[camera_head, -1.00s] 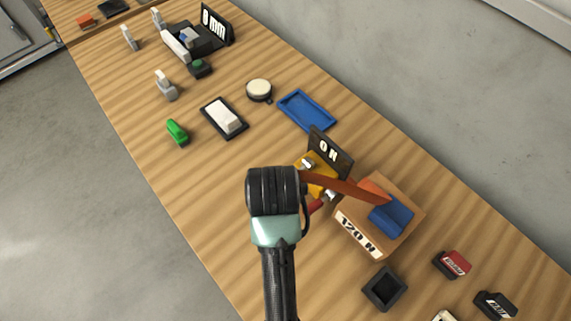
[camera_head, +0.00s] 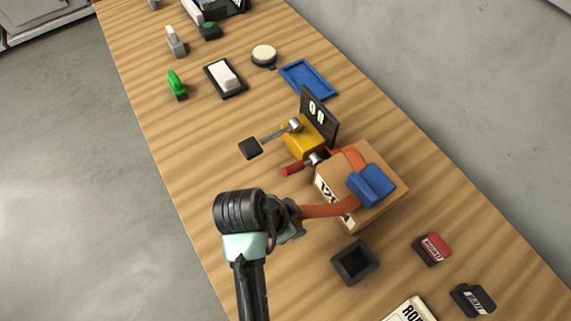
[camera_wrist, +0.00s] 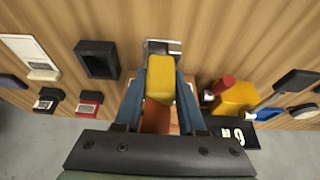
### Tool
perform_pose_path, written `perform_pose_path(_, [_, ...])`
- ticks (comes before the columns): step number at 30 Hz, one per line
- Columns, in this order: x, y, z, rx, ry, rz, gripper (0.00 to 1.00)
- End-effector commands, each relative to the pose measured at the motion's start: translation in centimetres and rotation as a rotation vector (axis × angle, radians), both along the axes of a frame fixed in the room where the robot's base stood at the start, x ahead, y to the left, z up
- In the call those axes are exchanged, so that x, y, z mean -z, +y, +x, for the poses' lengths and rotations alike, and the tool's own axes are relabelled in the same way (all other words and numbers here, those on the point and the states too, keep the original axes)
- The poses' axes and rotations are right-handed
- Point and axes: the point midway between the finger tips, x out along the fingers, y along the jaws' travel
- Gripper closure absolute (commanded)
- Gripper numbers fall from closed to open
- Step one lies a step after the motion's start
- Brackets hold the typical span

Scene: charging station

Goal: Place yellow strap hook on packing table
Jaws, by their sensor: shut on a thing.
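The yellow strap hook (camera_wrist: 161,80) is between the two blue-grey fingers of my gripper (camera_wrist: 160,108) in the wrist view, and the gripper is shut on it. In the head view my gripper (camera_head: 292,220) is at the left side of the cardboard box (camera_head: 390,205), and the hook is hidden there. An orange strap (camera_head: 328,210) runs from my gripper to a blue block (camera_head: 371,185) on the box. A second orange piece lies over the box top. The packing table (camera_head: 215,160) is the long wooden surface under all this.
A yellow device (camera_head: 302,140) with a dark display (camera_head: 320,115), a lever and a red handle (camera_head: 292,170) stands behind the box. A black square tray (camera_head: 354,262) is in front of it. A blue tray (camera_head: 308,79) lies farther back. The left table strip is mostly clear.

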Motion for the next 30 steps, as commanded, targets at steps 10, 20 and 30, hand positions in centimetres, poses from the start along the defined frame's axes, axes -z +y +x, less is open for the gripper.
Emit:
perform_pose_path(10, [4.6,0.0,0.0,-0.001,0.002,0.0,1.0])
perform_pose_path(20, [7.3,0.0,0.0,-0.002,-0.002,0.001,1.0])
perform_pose_path(30, [7.5,0.0,0.0,-0.003,0.0,0.001,0.46])
